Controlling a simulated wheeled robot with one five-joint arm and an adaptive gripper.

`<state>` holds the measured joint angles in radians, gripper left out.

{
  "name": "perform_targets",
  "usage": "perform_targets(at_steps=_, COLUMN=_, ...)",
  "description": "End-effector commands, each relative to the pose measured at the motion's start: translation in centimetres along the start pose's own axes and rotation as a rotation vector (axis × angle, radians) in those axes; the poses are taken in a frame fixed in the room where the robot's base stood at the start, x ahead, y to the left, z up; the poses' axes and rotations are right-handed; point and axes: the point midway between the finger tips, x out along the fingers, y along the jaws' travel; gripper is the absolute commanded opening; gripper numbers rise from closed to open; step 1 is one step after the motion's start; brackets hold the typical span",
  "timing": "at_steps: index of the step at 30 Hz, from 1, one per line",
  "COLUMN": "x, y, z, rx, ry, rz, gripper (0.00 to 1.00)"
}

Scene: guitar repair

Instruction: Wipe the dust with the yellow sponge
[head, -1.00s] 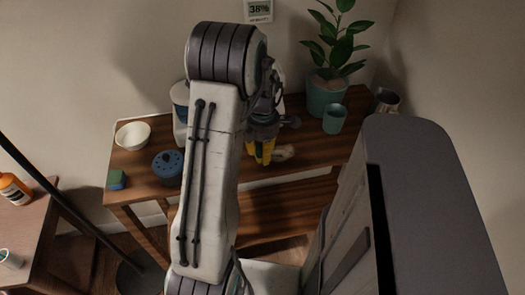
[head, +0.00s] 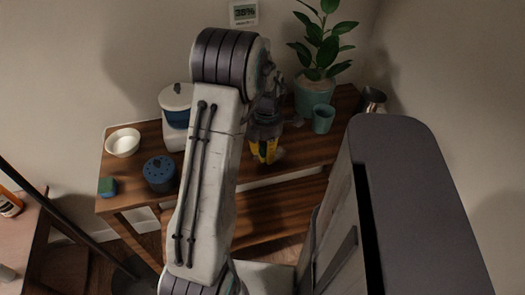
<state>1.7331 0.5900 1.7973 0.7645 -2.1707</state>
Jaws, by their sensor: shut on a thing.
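My gripper (head: 264,137) is at the middle of the wooden table (head: 225,184), partly hidden by my arm. It is shut on the yellow sponge (head: 265,152), which shows as a small yellow shape between and below the dark fingers. The sponge is low at the tabletop; I cannot tell whether it touches. I cannot make out a clear dust patch beside it now.
A teal cup (head: 323,119), potted plant (head: 316,93) and metal mug (head: 371,101) stand right.

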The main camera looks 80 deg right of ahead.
Motion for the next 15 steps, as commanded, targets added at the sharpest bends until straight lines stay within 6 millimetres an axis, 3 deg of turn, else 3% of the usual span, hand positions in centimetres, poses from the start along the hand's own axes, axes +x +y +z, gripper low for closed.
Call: perform_targets(at_steps=15, x=0.3, y=-0.2, z=3.2, rx=0.003, ry=0.000, rz=0.001, gripper=0.04)
